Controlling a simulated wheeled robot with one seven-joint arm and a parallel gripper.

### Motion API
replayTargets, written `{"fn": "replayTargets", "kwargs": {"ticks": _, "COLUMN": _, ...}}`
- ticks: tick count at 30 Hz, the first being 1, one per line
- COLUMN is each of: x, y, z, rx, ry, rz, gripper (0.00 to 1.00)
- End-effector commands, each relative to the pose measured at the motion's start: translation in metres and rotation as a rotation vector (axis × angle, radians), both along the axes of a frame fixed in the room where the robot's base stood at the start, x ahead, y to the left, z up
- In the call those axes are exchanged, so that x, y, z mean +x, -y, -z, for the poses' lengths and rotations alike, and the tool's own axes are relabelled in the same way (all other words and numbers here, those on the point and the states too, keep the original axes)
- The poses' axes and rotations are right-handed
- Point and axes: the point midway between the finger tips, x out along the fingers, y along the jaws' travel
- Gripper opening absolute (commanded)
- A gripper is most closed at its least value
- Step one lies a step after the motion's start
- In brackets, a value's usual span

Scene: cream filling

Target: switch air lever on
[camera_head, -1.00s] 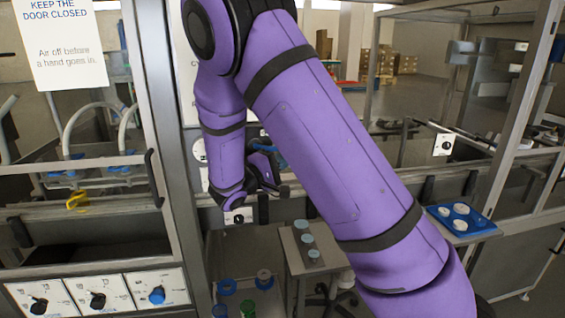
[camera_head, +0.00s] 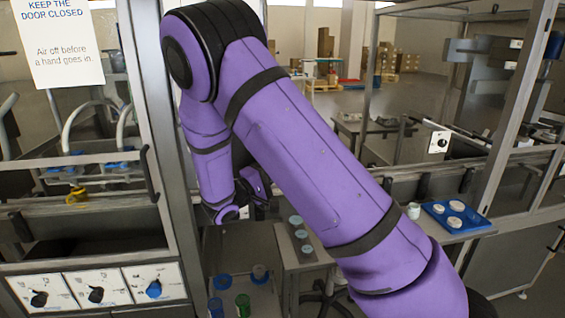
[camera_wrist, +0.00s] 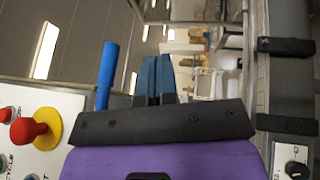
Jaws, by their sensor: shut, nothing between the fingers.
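A blue rod-like handle (camera_wrist: 107,75) stands upright in the wrist view, left of my gripper (camera_wrist: 157,62). It looks like the air lever, but its base is hidden behind the black gripper body, so I cannot tell its on or off position. My gripper's dark blue fingers are together and empty, to the right of the handle with a visible gap in the picture. In the head view my gripper (camera_head: 260,188) is low beside the machine post, partly covered by my purple arm, and the handle is hidden.
A red button (camera_wrist: 27,130) on a yellow disc sits on a white panel left of the handle. Black blocks (camera_wrist: 286,46) line a grey rail at right. A side table (camera_head: 287,262) holds small round cups; a blue tray (camera_head: 478,221) stands further right.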

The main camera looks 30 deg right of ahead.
Motion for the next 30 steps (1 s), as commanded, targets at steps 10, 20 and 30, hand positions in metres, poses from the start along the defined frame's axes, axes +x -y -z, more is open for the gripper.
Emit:
{"fn": "replayTargets", "kwargs": {"ticks": 10, "x": -0.013, "y": -0.063, "z": 0.025, "rx": 0.000, "ry": 0.000, "rz": -0.005, "gripper": 0.00}}
{"fn": "replayTargets", "kwargs": {"ticks": 20, "x": -0.017, "y": -0.081, "z": 0.033, "rx": 0.001, "ry": 0.000, "rz": -0.003, "gripper": 0.00}}
{"fn": "replayTargets", "kwargs": {"ticks": 30, "x": -0.017, "y": -0.081, "z": 0.033, "rx": 0.001, "ry": 0.000, "rz": -0.003, "gripper": 0.00}}
